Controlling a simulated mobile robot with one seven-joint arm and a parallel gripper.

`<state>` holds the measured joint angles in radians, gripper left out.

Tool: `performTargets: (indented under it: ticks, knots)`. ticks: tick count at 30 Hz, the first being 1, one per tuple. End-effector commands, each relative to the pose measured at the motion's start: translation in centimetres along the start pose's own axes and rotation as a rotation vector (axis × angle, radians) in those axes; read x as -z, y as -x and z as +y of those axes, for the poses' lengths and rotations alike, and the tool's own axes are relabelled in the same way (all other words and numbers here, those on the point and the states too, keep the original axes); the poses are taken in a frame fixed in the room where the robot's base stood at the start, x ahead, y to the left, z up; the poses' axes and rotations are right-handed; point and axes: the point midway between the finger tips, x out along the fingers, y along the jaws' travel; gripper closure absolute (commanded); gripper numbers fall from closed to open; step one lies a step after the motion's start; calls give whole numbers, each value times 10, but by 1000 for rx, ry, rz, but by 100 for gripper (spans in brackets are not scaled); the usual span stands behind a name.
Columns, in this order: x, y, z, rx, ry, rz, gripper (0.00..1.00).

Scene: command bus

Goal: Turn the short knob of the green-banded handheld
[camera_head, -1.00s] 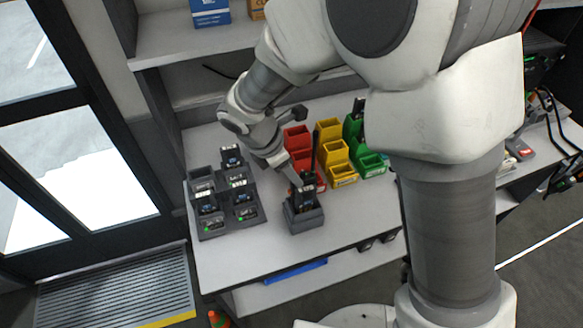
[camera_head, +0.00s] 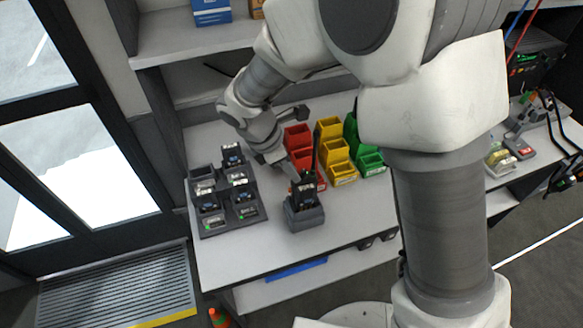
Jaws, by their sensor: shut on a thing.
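A dark handheld radio (camera_head: 306,193) with an upright antenna stands in a dark desk cradle (camera_head: 304,217) near the front of the table. A green band cannot be made out on it at this size. My gripper (camera_head: 293,175) reaches down from the upper left to the top of this radio, beside the antenna. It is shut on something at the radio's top. The short knob is hidden or too small to see there.
A dark multi-slot rack (camera_head: 216,231) with several devices stands to the left. Red (camera_head: 298,136), yellow (camera_head: 330,128) and green (camera_head: 371,162) bins stand behind and right of the cradle. The front tabletop (camera_head: 255,262) is clear.

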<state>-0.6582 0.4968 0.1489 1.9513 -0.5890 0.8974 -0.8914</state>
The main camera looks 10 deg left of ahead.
Motion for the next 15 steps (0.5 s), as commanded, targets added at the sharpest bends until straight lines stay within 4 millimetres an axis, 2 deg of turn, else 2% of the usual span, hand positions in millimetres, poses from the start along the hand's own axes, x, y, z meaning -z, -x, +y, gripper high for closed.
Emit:
performTargets:
  ticks: [6,15]
  knots:
    - [-1,1,3,93,-224,0,100]
    - [-1,0,3,116,-282,-1,100]
